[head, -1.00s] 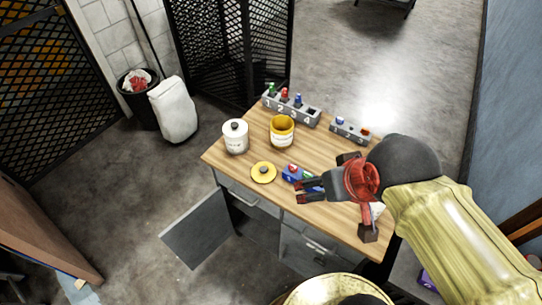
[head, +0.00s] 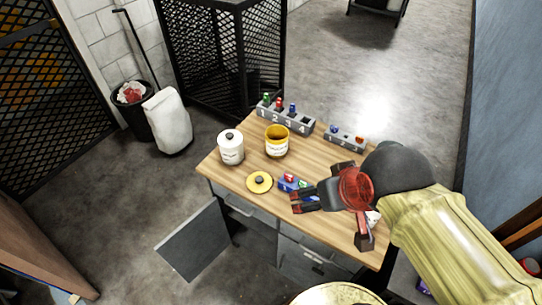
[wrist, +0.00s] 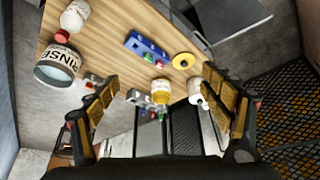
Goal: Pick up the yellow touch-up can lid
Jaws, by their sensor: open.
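The yellow lid (head: 259,183) with a dark knob lies flat on the wooden table near its front left edge. It also shows in the wrist view (wrist: 183,61), above and between my fingers. An open yellow-and-white can (head: 277,142) stands behind it, and a white can with a lid on (head: 231,148) stands to its left. My gripper (head: 296,202) is open and empty, to the right of the lid and apart from it, over the front of the table. In the wrist view my two fingers (wrist: 166,96) are spread wide with nothing between them.
A blue block with coloured pieces (head: 289,183) lies between the lid and my gripper. A numbered grey rack (head: 285,119) and a smaller one (head: 345,139) stand at the back. A cabinet door (head: 194,241) hangs open below. A RINSE container (wrist: 58,66) shows in the wrist view.

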